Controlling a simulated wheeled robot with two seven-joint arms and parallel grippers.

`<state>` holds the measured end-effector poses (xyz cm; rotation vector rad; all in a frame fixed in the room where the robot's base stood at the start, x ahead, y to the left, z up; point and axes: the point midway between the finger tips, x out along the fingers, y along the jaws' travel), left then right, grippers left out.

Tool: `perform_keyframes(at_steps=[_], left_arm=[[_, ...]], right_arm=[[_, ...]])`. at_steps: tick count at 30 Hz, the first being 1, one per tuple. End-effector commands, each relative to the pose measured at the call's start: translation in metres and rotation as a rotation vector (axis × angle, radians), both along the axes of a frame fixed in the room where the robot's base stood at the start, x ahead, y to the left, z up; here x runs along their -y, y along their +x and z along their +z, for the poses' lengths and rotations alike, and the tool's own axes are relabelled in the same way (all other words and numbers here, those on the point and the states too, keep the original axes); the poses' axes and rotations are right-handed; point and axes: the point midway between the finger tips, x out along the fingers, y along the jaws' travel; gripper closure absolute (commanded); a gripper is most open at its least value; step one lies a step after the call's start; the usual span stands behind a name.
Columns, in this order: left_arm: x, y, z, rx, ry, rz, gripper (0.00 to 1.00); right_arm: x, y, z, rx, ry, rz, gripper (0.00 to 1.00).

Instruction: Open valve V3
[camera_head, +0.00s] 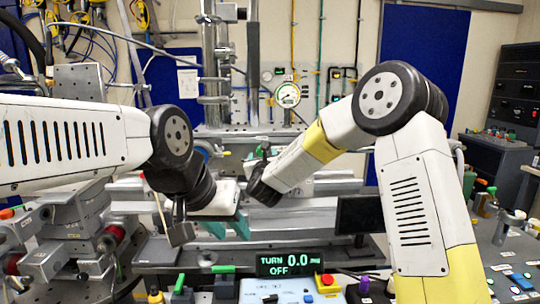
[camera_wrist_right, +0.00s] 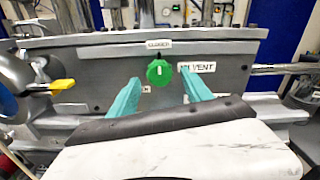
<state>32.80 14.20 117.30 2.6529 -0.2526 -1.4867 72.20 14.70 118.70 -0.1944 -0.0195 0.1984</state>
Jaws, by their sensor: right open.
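A round green knob (camera_wrist_right: 159,73) sits on a grey metal panel in the right wrist view. Its white mark stands about upright, pointing to a "CLOSED" label (camera_wrist_right: 159,44) above. A label reading "VENT" (camera_wrist_right: 198,67) is to its right; the label's front part is hidden by a finger, so I cannot read a valve number. My right gripper (camera_wrist_right: 161,88) is open and empty, its teal fingers on either side of the knob in the picture; I cannot tell whether they touch it. My left gripper (camera_head: 228,229) has its teal fingers apart, low in the middle of the head view.
A yellow handle (camera_wrist_right: 62,85) is left of the knob. A display (camera_head: 289,264) reading "TURN 0.0" and "OFF" stands at the front, near a red button (camera_head: 327,280). A dark monitor (camera_head: 359,214) is beside my right arm. A round gauge (camera_head: 288,95) is behind.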

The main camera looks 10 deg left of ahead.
Motion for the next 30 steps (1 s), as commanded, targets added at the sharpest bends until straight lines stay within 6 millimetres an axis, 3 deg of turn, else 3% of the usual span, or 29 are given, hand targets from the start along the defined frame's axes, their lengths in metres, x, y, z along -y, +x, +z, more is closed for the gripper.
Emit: perform_keyframes(at_steps=[6, 14, 23, 30], left_arm=[[0.000, 0.000, 0.000, 0.000, 0.000, 0.000, 0.64], [0.000, 0.000, 0.000, 0.000, 0.000, 0.000, 0.64], [0.000, 0.000, 0.000, 0.000, 0.000, 0.000, 0.64], [0.000, 0.000, 0.000, 0.000, 0.000, 0.000, 0.64]], right_arm=[[-0.004, 0.019, 0.000, 0.001, 0.000, 0.000, 0.43], [-0.005, 0.021, 0.000, 0.000, -0.001, 0.001, 0.43], [-0.004, 0.021, 0.000, 0.000, -0.001, 0.001, 0.98], [-0.004, 0.021, 0.000, 0.003, -0.014, 0.001, 1.00]])
